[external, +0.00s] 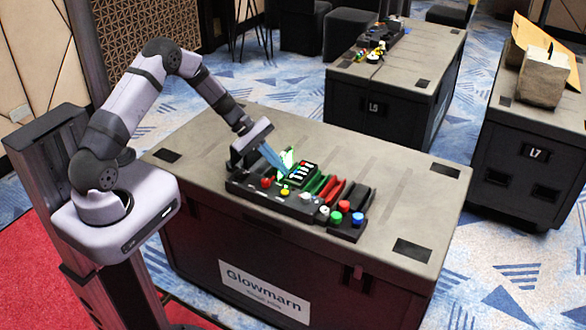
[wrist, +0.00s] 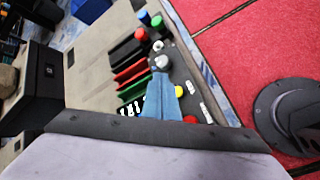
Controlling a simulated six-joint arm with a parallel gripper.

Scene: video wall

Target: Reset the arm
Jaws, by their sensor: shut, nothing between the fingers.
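My gripper (external: 274,160) hangs from my bent arm over the left part of a black control console, with its blue fingers together and nothing between them. In the wrist view my gripper (wrist: 162,68) points across the console (wrist: 182,66), its closed fingers covering part of it. The console (external: 243,189) carries red, yellow, white, green and blue knobs, a small panel of white switches (external: 300,172) and red and green slots. I cannot tell whether the fingertips touch the console.
The console sits on a large grey-topped case (external: 400,200) with a "Glowmarn" label. Its top is clear to the right and behind. Red carpet (external: 30,260) lies at the left.

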